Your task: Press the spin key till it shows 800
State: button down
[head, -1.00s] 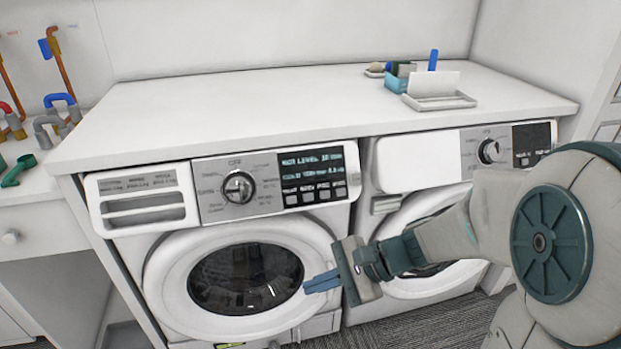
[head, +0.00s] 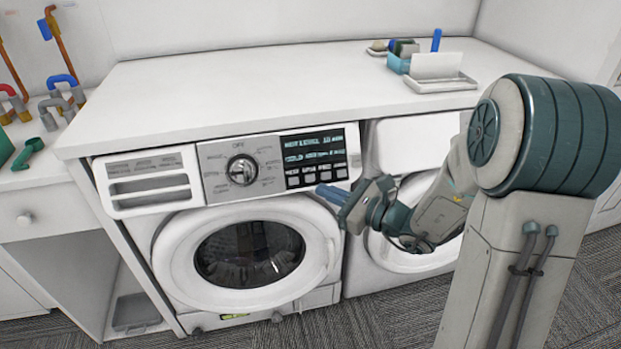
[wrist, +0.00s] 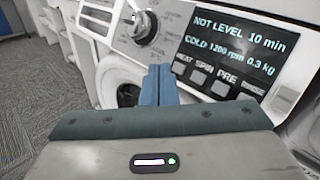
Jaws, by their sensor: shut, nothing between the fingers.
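The left washer's display (wrist: 230,42) reads "NOT LEVEL 10 min" and "COLD 1200 rpm 0.3 kg" in the wrist view; it also shows in the head view (head: 313,146). The spin key (wrist: 198,79) is second from the left, and shows in the head view (head: 309,179). My gripper (head: 324,190) is shut and empty, its blue fingers pointing at the panel just below the keys. In the wrist view my fingertips (wrist: 160,70) appear left of the spin key; I cannot tell any contact.
A round dial (head: 242,169) sits left of the display, and a detergent drawer (head: 147,185) further left. The round door (head: 175,260) is below. A second washer (head: 400,135) stands to the right. A white tray (head: 440,84) and blue box lie on the countertop (head: 250,90).

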jog(key=w+a+f+b, duration=0.2)
jog(key=w+f, duration=0.2)
jog(key=w, duration=0.3)
jog(key=shift+w+b, duration=0.2)
jog(key=shift+b, duration=0.1)
jog(key=shift+a, duration=0.1)
dwell(1.8)
jog(key=shift+w+a+f, duration=0.1)
jog(key=shift+w+f, duration=0.05)
jog(key=shift+w, duration=0.25)
jog(key=shift+w+a+f+b, duration=0.1)
jog(key=shift+w+f+b, duration=0.15)
jog(key=shift+b, duration=0.2)
dwell(0.4)
jog(key=shift+r, duration=0.1)
jog(key=shift+s+d+r, duration=0.2)
jog(key=shift+s+r, duration=0.15)
jog(key=shift+s, duration=0.3)
jog(key=shift+s+d+r+p, duration=0.2)
jog(key=shift+s+r, duration=0.15)
jog(key=shift+s, duration=0.35)
jog(key=shift+s+d+r+p, duration=0.25)
jog(key=shift+s+r, duration=0.15)
jog(key=shift+s, duration=0.35)
jog(key=shift+s+d+r+p, duration=0.2)
jog(key=shift+s+r, duration=0.15)
jog(key=shift+s, duration=0.35)
